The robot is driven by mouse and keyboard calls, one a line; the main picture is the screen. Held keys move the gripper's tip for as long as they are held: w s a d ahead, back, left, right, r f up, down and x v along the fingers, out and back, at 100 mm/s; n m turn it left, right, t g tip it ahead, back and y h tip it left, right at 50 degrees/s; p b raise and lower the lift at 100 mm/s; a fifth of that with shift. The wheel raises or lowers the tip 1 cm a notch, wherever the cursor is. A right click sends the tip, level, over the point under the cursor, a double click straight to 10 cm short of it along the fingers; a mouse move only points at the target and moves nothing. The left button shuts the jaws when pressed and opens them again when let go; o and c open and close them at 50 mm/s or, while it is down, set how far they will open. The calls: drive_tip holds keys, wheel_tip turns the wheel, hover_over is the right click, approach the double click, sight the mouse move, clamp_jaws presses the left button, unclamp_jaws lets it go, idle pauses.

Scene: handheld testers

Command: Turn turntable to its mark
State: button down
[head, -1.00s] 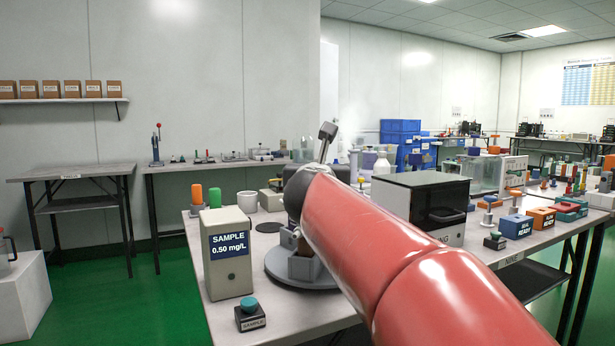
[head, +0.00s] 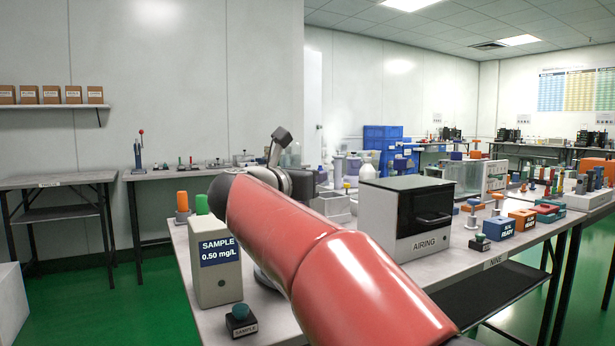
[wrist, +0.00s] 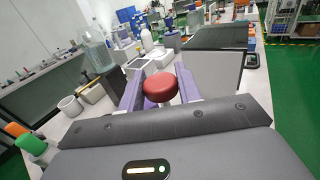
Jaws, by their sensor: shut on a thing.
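The turntable is a grey disc (head: 266,279); only a sliver of its rim shows in the head view, beside the sample box, and my red arm hides the rest. In the wrist view my gripper (wrist: 160,82) has its purple fingers on either side of a round red knob (wrist: 160,90) and is shut on it. I cannot see how the knob joins the turntable. The turntable's mark is not visible. My fingers are hidden behind my arm in the head view.
The box labelled SAMPLE 0.50 mg/L (head: 217,260) stands left of my arm, with a teal-topped SAMPLE button (head: 239,318) in front. The AIRING box (head: 408,215) is to the right.

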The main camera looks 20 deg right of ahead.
drive_tip(key=shift+m+g+h+p, duration=0.35)
drive_tip(key=shift+m+g+h, duration=0.6)
drive_tip(key=shift+g, duration=0.35)
drive_tip(key=shift+m+g+h, duration=0.45)
drive_tip(key=shift+m+g, duration=0.2)
drive_tip(key=shift+g, duration=0.15)
drive_tip(key=c, duration=1)
unclamp_jaws()
drive_tip(key=v, duration=0.7)
drive_tip(key=shift+s+a, duration=0.2)
drive_tip(key=shift+a, duration=0.15)
